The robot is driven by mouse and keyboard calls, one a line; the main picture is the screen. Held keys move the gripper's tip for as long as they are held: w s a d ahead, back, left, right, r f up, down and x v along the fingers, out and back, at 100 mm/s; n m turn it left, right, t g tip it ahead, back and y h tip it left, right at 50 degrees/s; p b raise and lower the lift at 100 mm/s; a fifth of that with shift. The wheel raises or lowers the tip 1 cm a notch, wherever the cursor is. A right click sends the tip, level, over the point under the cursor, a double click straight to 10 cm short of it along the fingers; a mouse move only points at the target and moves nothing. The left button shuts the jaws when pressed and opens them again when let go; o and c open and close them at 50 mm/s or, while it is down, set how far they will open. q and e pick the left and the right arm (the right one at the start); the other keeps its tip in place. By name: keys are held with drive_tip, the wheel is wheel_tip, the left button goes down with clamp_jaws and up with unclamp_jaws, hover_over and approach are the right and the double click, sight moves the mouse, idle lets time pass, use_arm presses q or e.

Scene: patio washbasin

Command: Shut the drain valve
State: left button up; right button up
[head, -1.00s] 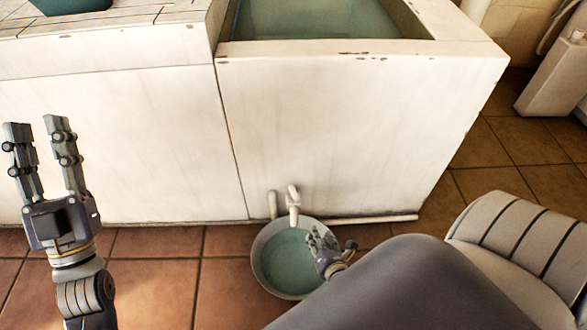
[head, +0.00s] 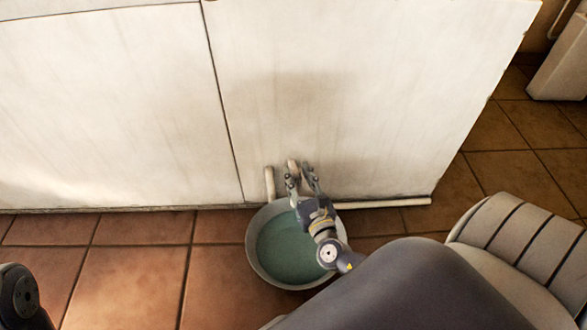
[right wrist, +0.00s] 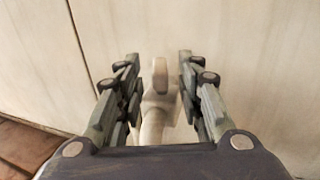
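The drain valve (right wrist: 160,76) is a pale, worn tap low on the white basin's front. In the right wrist view its upright handle and body stand between the two fingers of my right gripper (right wrist: 158,85). Those fingers are apart, with gaps showing on both sides of the handle. In the head view the right gripper (head: 302,172) is at the valve and hides most of it; only the handle top (head: 292,165) shows. My left gripper is outside the head view; only a dark part of my left arm shows at the lower left.
A round basin of greenish water (head: 262,272) stands on the tiled floor below the valve. A pale pipe (head: 385,204) runs along the foot of the white wall (head: 330,90) to the right. The tiles (head: 125,265) at left are clear.

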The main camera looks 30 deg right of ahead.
sight(297, 174)
drive_tip(key=shift+b+x, duration=0.3)
drive_tip(key=shift+x, duration=1.75)
clamp_jaws()
